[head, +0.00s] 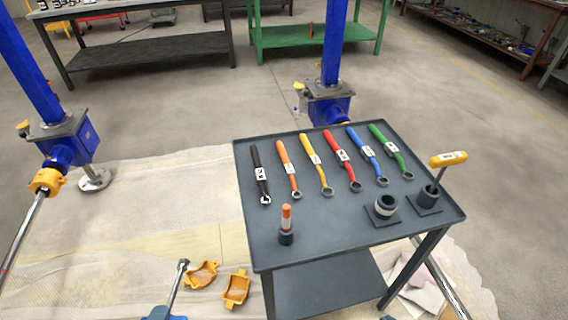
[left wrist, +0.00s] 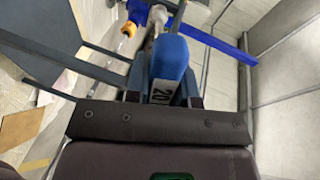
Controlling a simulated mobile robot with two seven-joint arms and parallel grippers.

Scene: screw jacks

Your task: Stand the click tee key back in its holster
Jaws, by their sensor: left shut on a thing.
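On the cart's right side an empty round holster (head: 385,207) stands on a square base. Beside it another holster (head: 426,196) holds a yellow-handled tee key (head: 447,159). My right gripper is not in view.
Several coloured wrenches (head: 343,158) lie in a row on the cart. An orange-topped tool (head: 286,217) stands in a small cup at front left. Two yellow shells (head: 236,288) lie on the floor sheet. Blue screw jacks (head: 75,140) stand behind and left.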

